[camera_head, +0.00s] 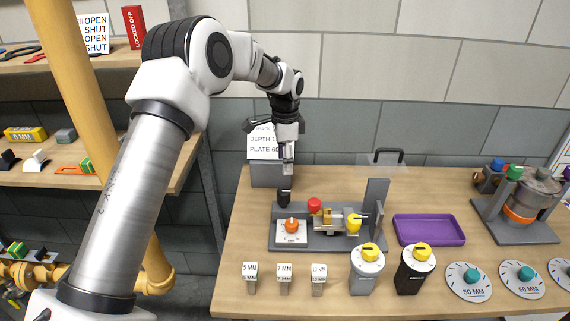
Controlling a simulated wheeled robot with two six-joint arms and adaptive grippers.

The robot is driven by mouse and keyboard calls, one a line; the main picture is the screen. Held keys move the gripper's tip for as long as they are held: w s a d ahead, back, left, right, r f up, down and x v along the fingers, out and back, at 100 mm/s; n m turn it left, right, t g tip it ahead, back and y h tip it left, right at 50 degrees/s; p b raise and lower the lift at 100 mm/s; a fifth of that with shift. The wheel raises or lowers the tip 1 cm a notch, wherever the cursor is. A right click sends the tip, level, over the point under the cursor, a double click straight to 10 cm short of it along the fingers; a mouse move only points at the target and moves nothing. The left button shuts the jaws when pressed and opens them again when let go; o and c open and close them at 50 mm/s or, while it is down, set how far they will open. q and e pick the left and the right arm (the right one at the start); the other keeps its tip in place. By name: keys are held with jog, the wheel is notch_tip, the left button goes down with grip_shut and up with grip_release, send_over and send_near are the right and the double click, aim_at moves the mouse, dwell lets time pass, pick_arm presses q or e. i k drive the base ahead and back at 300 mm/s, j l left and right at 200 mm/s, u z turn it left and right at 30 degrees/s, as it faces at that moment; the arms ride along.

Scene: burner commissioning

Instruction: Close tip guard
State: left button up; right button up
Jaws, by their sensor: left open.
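My left gripper (287,166) points down, in front of the grey box with a printed card and above the left end of the grey burner fixture (325,244). It is open, and no object shows in it. A black upright knob (284,198) stands just below its fingertips, apart from them as far as I can tell. The fixture carries an orange dial, a red knob, a brass and metal body and a yellow knob (354,222). A grey upright plate (376,203) stands at its right end. I cannot tell which part is the tip guard. My right gripper is not in view.
A clear panel with a black handle (387,157) stands behind the fixture. A purple tray (429,230) lies to the right. Small labelled blocks, two yellow-knobbed posts (367,268) and round MM discs (468,281) line the front. A grey stand with a pot (518,212) is far right.

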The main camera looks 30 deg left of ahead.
aim_at(381, 168)
jog(key=k, duration=1)
